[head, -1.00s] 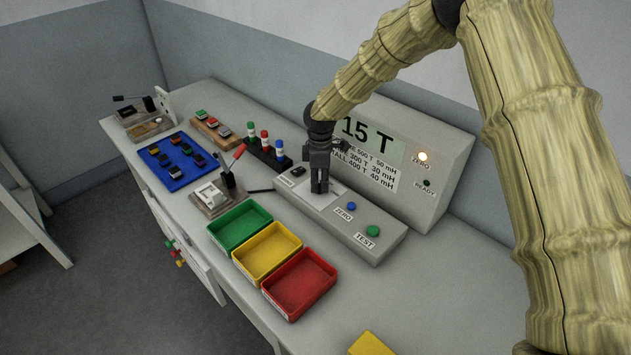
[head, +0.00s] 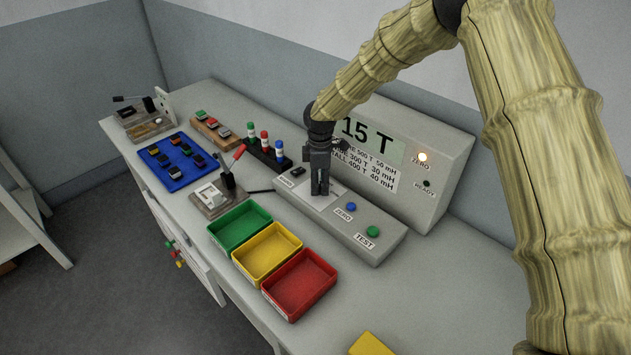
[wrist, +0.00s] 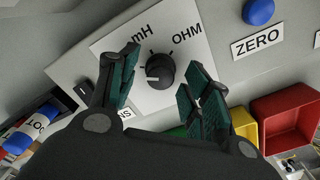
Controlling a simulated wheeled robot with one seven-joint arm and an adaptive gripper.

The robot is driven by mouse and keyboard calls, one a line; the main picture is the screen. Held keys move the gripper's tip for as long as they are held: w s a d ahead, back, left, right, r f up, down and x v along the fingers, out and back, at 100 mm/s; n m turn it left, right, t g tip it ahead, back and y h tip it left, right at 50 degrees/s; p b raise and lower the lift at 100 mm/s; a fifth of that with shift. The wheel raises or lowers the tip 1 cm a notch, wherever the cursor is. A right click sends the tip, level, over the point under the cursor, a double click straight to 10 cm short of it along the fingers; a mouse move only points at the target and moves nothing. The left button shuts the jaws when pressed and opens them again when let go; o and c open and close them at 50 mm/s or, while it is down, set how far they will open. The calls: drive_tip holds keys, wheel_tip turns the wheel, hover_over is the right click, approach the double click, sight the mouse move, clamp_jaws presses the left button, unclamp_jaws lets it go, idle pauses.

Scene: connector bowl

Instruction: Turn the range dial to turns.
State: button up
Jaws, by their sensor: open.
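The black range dial (wrist: 160,72) sits on a white plate (wrist: 100,46) in the wrist view. Its white pointer mark points left in that view. The labels mH and OHM show above it; another label at the lower left is partly covered by my left finger. My gripper (wrist: 162,70) is open, one finger on each side of the dial, with visible gaps to it. In the head view my gripper (head: 320,186) points down over the console (head: 385,240) and hides the dial. The display (head: 372,137) reads 15 T.
The blue ZERO button (head: 351,207) and green TEST button (head: 373,231) are right of my gripper. The ZERO lamp (head: 422,157) is lit. Green (head: 238,228), yellow (head: 266,253) and red (head: 299,285) bins stand in front. A red-handled lever (head: 230,178) stands left.

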sight(320, 184)
wheel_tip(320, 184, up, 12)
idle(0.6)
